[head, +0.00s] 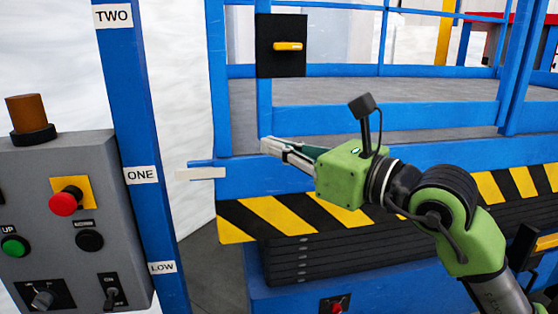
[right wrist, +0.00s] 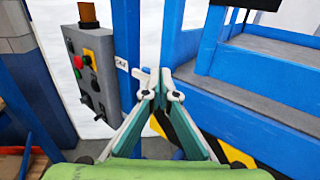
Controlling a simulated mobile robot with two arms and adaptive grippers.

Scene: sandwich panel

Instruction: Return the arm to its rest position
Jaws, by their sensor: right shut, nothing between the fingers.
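My right gripper (head: 266,146) is green and grey and comes in from the right in the head view. Its fingers are together with nothing between them. They point left, in front of the blue lift platform (head: 300,120). In the right wrist view the closed fingertips (right wrist: 161,88) are in front of the blue post and the white pointer. I cannot tell whether they touch anything. My left gripper is not in view.
A grey control panel (head: 105,180) with a red button (head: 65,202), a green button (head: 14,246) and switches stands at left. A blue post (head: 147,140) carries labels TWO, ONE and LOW. A white pointer (head: 200,174) on the platform is level with ONE. A yellow handle (head: 288,46) sits on a black plate.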

